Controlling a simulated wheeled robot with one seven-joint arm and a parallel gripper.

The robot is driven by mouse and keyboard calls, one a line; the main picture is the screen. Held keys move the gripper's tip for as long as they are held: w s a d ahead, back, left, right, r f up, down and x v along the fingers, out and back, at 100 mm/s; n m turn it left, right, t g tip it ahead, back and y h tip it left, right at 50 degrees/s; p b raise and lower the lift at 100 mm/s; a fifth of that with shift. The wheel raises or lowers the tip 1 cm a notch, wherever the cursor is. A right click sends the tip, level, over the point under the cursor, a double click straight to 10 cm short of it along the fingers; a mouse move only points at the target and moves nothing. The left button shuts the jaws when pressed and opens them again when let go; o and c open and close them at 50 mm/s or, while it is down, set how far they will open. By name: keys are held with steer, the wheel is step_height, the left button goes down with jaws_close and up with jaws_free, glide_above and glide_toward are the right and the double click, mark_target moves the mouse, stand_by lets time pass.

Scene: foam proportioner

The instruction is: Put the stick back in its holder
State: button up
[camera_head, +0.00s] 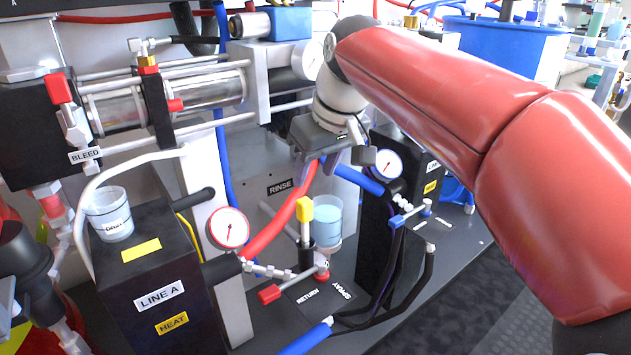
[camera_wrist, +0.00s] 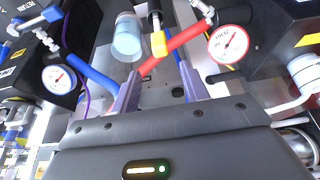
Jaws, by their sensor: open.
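No separate holder can be told with certainty. My gripper (camera_head: 322,163) hangs above and behind the yellow top, near the RINSE panel. In the wrist view its two fingers (camera_wrist: 160,76) stand apart with nothing held between them. The red hose crosses the view between and beyond them.
A clear cup of blue liquid (camera_head: 327,226) stands beside the yellow top. The red hose (camera_head: 285,222), blue hose (camera_head: 358,179) and gauges (camera_head: 229,229) crowd the space. The LINE A box (camera_head: 150,275) is at left, a black box with a gauge at right.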

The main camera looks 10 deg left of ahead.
steer(key=s+d+f+m+t+h, duration=0.1)
steer(key=s+d+f+m, duration=0.25)
steer(key=d, duration=0.55)
steer(key=s+d+f+m+t+h, duration=0.15)
steer(key=s+d, duration=0.25)
steer(key=d, duration=0.4)
steer(key=s+d+f+m, duration=0.5)
steer(key=s+d+f, duration=0.4)
steer(key=s+f, duration=0.1)
steer(key=shift+s+d+f+h, duration=0.25)
steer(key=shift+d+f+h, duration=0.1)
steer(key=shift+h, duration=0.1)
steer(key=shift+r+p, duration=2.55)
